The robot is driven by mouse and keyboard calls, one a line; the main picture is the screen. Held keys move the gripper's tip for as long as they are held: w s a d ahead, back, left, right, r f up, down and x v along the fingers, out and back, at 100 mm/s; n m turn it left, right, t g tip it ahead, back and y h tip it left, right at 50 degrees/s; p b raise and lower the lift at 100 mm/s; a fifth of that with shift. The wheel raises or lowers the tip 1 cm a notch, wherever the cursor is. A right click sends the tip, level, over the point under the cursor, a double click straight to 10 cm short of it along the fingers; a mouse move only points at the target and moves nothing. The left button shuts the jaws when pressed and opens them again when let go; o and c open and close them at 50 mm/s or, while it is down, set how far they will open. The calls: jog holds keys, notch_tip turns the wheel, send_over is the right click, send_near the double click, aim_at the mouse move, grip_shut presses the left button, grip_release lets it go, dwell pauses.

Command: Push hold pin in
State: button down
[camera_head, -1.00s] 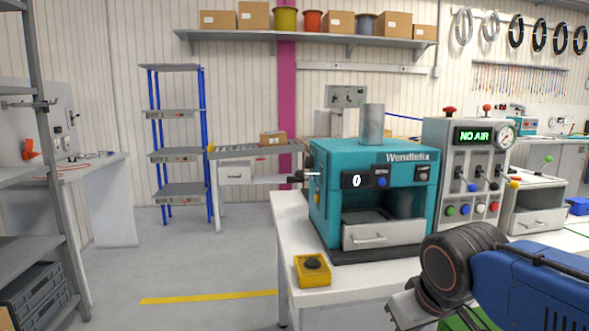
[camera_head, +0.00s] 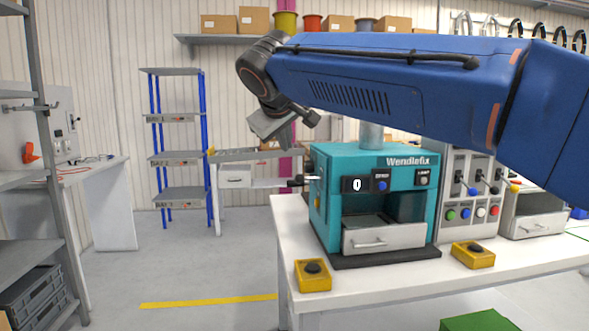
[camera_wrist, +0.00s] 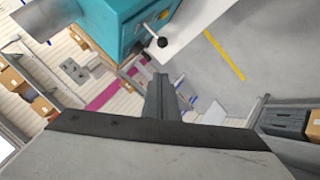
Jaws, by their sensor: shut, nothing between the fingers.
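The teal Wendlefix machine (camera_head: 375,163) stands on the white bench. A pin with a black knob (camera_head: 296,182) sticks out of its left side on a pale rod. I take this to be the hold pin. In the wrist view the black knob (camera_wrist: 162,42) shows on its rod beside the teal housing (camera_wrist: 122,20). My gripper (camera_head: 287,140) is above the knob in the head view, apart from it, with its fingertips partly hidden. In the wrist view my gripper (camera_wrist: 163,84) is shut and empty, its fingers below the knob in the picture.
A blue-post shelf (camera_head: 180,155) and a side table (camera_head: 235,176) stand behind. The floor left of the bench is clear.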

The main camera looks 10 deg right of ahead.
aim_at(303, 179)
jog(key=s+d+f+x, duration=0.1)
jog(key=x, duration=1.1)
jog(key=shift+d+f, duration=0.3)
jog(key=shift+f, duration=0.1)
jog(key=shift+w, duration=0.1)
jog(key=shift+d, duration=1.85)
